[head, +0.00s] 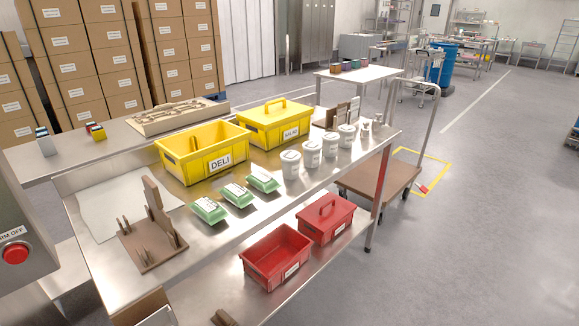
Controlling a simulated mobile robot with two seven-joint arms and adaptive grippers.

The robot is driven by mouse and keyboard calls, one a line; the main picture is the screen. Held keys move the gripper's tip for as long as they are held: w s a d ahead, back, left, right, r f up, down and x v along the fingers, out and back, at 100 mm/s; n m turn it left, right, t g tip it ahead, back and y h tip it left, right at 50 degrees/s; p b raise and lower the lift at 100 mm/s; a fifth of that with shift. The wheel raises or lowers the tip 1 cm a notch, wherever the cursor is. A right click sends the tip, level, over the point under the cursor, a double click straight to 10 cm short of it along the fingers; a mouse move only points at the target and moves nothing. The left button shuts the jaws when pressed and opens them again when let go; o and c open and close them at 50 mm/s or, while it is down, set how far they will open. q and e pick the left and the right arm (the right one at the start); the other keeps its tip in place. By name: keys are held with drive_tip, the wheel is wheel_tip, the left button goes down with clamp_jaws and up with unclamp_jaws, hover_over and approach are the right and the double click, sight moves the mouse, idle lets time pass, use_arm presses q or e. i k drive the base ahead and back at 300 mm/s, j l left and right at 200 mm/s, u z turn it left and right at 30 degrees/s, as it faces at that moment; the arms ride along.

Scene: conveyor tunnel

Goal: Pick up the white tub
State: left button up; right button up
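Several white tubs with lids stand upright in a row along the right part of the steel table (100,262). The nearest white tub (290,165) is at the left end of the row. Another white tub (312,154) stands behind it, then a further white tub (330,145) and one more white tub (347,135). Smaller white items (365,131) stand at the far end. The frame does not show which tub the task means. Neither of my grippers is in view.
A yellow DELI bin (213,163) and a lidded yellow SALAD bin (290,131) stand behind the tubs. Green-white packs (237,195) lie left of them. A wooden peg stand (150,255) is at left. Red boxes (290,270) sit on the lower shelf.

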sight(291, 159)
drive_tip(key=i+l+u, duration=0.2)
drive_tip(key=i+l, duration=0.15)
drive_tip(key=l, duration=0.3)
drive_tip(key=i+l+u, duration=0.1)
drive_tip(key=l, duration=0.2)
drive_tip(key=i+l+u, duration=0.1)
drive_tip(key=l, duration=0.25)
drive_tip(key=i+l+u, duration=0.1)
drive_tip(key=l, duration=0.25)
drive_tip(key=i+l+u, duration=0.1)
drive_tip(key=i+l, duration=0.15)
drive_tip(key=l, duration=0.15)
drive_tip(key=i+l+u, duration=0.1)
drive_tip(key=l, duration=0.25)
